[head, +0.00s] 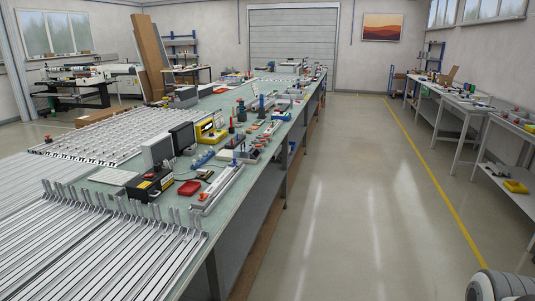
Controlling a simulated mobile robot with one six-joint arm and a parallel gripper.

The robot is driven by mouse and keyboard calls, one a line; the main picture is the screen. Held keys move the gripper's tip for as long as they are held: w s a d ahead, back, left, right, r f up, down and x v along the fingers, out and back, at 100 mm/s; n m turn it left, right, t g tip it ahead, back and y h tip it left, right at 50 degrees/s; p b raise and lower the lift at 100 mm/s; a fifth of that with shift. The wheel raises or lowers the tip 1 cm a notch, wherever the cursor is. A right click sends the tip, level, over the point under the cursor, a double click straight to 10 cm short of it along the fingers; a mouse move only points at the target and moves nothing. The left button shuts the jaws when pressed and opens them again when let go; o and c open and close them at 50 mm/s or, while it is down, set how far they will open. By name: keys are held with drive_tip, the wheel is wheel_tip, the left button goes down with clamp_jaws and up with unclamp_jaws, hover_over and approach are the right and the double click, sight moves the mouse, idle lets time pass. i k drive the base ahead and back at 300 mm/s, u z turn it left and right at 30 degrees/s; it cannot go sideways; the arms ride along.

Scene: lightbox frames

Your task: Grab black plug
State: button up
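I cannot make out a black plug for certain. A long green-topped workbench (110,181) runs from the lower left into the distance, with many small items on it that are too small to tell apart. Small dark pieces lie among the items around the middle of the bench, and any of them could be a plug. My gripper is not in view. A rounded grey and white part at the lower right corner looks like part of my arm, but no fingers show.
A black and yellow box (151,183), a red tray (189,188) and dark monitors (182,137) stand on the bench. Metal profiles (90,255) cover its near end. The aisle floor (350,190) is open, with white side tables (460,122) along the right.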

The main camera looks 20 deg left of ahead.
sight(158, 168)
drive_tip(key=i, duration=5.1)
drive_tip(key=u, duration=3.85)
drive_tip(key=i, duration=0.55)
drive_tip(key=z, duration=0.25)
